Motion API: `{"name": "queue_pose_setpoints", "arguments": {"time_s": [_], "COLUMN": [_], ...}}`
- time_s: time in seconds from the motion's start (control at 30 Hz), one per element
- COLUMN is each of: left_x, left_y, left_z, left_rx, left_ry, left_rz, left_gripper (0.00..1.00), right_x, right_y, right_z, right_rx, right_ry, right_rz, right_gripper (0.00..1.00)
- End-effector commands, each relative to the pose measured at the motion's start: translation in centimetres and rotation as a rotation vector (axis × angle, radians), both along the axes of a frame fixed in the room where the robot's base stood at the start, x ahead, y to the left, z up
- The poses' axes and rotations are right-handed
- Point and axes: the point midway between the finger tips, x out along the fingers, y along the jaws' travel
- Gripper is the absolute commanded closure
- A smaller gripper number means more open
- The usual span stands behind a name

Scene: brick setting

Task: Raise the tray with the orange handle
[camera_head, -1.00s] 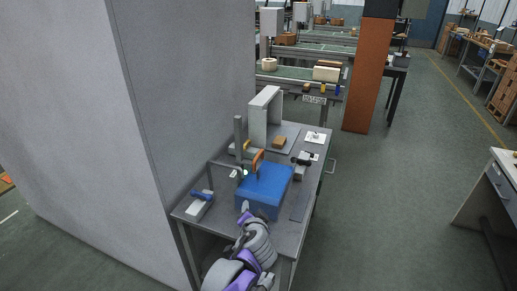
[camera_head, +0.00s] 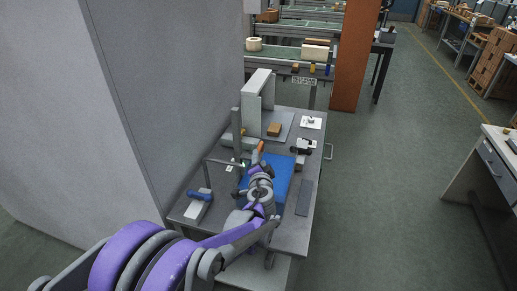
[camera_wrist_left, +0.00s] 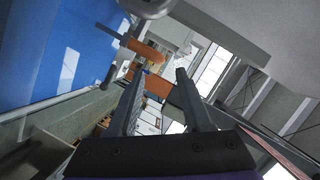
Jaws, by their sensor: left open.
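The blue tray (camera_head: 284,183) is on the grey workbench, partly hidden behind my left arm. Its orange handle (camera_head: 261,146) shows just beyond my left gripper (camera_head: 256,163). In the left wrist view the blue surface (camera_wrist_left: 60,45) fills the upper left, and the orange handle (camera_wrist_left: 146,50) is a short bar on a thin metal rod. My left gripper (camera_wrist_left: 160,73) is open, its two fingers pointing towards the handle. The handle lies just above the fingertips in that picture; I cannot tell whether they touch. My right gripper is not in view.
The workbench (camera_head: 292,235) also carries a grey upright frame (camera_head: 252,100), a small brown block (camera_head: 274,129) and a blue-handled tool on a white block (camera_head: 199,205). A large grey wall panel (camera_head: 165,90) stands close on the left. Floor to the right is open.

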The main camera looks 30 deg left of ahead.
Motion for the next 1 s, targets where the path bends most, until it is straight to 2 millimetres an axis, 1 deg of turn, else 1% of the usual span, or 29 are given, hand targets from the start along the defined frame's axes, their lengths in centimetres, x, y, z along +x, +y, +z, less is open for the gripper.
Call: {"name": "queue_pose_setpoints", "arguments": {"time_s": [0.03, 0.2, 0.4, 0.6, 0.83, 0.97, 1.0], "left_x": [0.9, 3.7, 6.0, 6.8, 6.8, 6.8, 6.8], "left_y": [0.6, 2.3, 3.6, 4.1, 4.1, 4.1, 4.1], "left_z": [-0.2, -0.9, -1.5, -1.7, -1.7, -1.7, -1.7], "left_rx": [0.000, 0.000, -0.001, -0.001, -0.001, -0.001, -0.001], "left_ry": [0.000, -0.001, 0.000, -0.001, 0.000, 0.000, 0.000], "left_rz": [0.002, 0.002, 0.001, 0.000, 0.000, 0.000, 0.000], "left_gripper": [0.50, 0.50, 0.50, 0.50, 0.50, 0.74, 0.81], "right_x": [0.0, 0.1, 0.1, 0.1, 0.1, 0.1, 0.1], "right_y": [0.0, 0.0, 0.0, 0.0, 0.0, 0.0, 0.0], "right_z": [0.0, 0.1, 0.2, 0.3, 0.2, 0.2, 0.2], "right_rx": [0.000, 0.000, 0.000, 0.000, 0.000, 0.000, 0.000], "right_ry": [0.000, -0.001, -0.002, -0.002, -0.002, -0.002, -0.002], "right_rz": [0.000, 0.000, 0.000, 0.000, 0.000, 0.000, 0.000], "right_gripper": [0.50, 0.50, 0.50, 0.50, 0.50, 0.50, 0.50]}}
